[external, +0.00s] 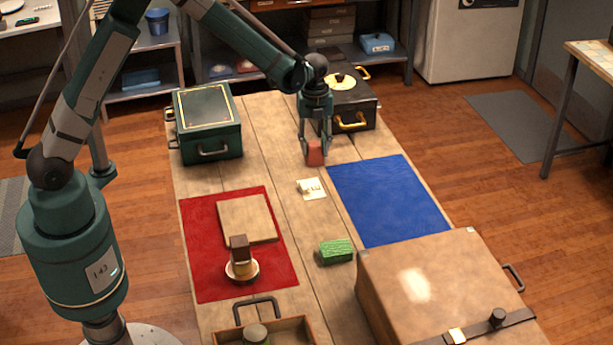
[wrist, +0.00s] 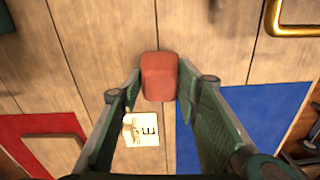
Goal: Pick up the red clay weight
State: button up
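The red clay weight (external: 315,153) is a small reddish block with rounded edges at the far part of the wooden table, in front of the black case. It also shows in the wrist view (wrist: 160,76). My gripper (external: 316,150) points down with one finger on each side of the weight. In the wrist view the fingertips (wrist: 160,78) lie right against its left and right sides, so my gripper appears shut on it. I cannot tell whether the weight is lifted off the table.
The black case (external: 340,105) stands just behind, the green box (external: 207,130) to the left. A paper card (external: 311,189) and the blue mat (external: 388,200) lie in front. Nearer are a green block (external: 336,251), the red mat (external: 205,270) and a large brown case (external: 430,280).

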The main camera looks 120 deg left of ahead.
aim_at(314, 144)
jog(key=shift+c, duration=0.8)
jog(key=shift+r, duration=0.15)
jog(key=shift+r+p, duration=0.45)
jog(key=shift+r, duration=4.4)
